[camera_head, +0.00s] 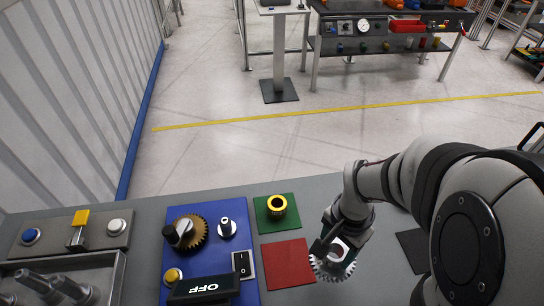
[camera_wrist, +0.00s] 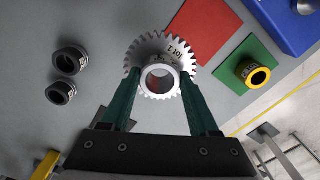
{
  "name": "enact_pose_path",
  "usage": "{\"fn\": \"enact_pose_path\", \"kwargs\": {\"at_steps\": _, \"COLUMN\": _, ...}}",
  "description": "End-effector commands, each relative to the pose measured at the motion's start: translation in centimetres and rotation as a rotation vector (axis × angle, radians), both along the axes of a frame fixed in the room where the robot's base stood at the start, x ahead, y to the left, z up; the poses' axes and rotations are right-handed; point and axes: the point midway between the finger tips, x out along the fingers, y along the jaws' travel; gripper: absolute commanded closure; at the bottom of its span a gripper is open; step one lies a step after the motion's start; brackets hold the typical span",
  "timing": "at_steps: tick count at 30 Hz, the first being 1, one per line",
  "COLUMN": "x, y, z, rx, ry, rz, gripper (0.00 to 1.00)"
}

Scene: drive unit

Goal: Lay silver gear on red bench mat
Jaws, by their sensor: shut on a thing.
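The silver gear (camera_head: 323,272) is toothed, with a raised hub, and shows below my gripper in the head view, just right of the red mat. The gear (camera_wrist: 148,48) also shows in the wrist view, its hub between my green fingers. My gripper (camera_wrist: 159,84) is shut on the gear; it also shows in the head view (camera_head: 338,243). The red bench mat (camera_head: 288,263) lies flat and bare; part of it shows in the wrist view (camera_wrist: 206,28). I cannot tell whether the gear is clear of the bench.
A green mat (camera_head: 262,221) with a yellow-and-black ring (camera_head: 277,206) lies behind the red mat. The blue board (camera_head: 195,258) on the left carries a bronze gear, a knob and switches. Two black rings (camera_wrist: 69,61) (camera_wrist: 60,92) lie on the grey bench in the wrist view.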

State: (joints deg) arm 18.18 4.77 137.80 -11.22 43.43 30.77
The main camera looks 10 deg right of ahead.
Motion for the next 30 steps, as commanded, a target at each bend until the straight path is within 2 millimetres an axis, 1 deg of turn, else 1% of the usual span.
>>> {"fn": "enact_pose_path", "kwargs": {"at_steps": 1, "x": 0.7, "y": 1.4, "z": -0.9, "rx": 0.001, "ry": 0.005, "rz": 0.012, "gripper": 0.88}}
{"fn": "enact_pose_path", "kwargs": {"at_steps": 3, "x": 1.8, "y": 3.3, "z": -2.3, "rx": 0.001, "ry": 0.005, "rz": 0.013, "gripper": 0.88}}
{"fn": "enact_pose_path", "kwargs": {"at_steps": 6, "x": 3.2, "y": 5.8, "z": -4.0, "rx": 0.0, "ry": 0.006, "rz": 0.012, "gripper": 0.88}}
{"fn": "enact_pose_path", "kwargs": {"at_steps": 10, "x": 4.5, "y": 7.8, "z": -5.3, "rx": 0.0, "ry": 0.001, "rz": 0.007, "gripper": 0.88}}
{"fn": "enact_pose_path", "kwargs": {"at_steps": 13, "x": 4.8, "y": 8.3, "z": -6.3, "rx": -0.001, "ry": 0.003, "rz": 0.005, "gripper": 0.88}}
{"fn": "enact_pose_path", "kwargs": {"at_steps": 15, "x": 4.7, "y": 8.3, "z": -7.9, "rx": 0.0, "ry": 0.006, "rz": 0.003, "gripper": 0.88}}
{"fn": "enact_pose_path", "kwargs": {"at_steps": 18, "x": 4.8, "y": 8.3, "z": -9.4, "rx": 0.0, "ry": 0.004, "rz": 0.004, "gripper": 0.88}}
{"fn": "enact_pose_path", "kwargs": {"at_steps": 20, "x": 4.8, "y": 8.3, "z": -9.7, "rx": 0.0, "ry": 0.001, "rz": 0.003, "gripper": 0.88}}
{"fn": "enact_pose_path", "kwargs": {"at_steps": 29, "x": 4.8, "y": 8.3, "z": -9.9, "rx": 0.0, "ry": 0.0, "rz": 0.003, "gripper": 0.88}}
{"fn": "enact_pose_path", "kwargs": {"at_steps": 30, "x": 4.8, "y": 8.3, "z": -9.9, "rx": 0.0, "ry": 0.001, "rz": 0.003, "gripper": 0.33}}
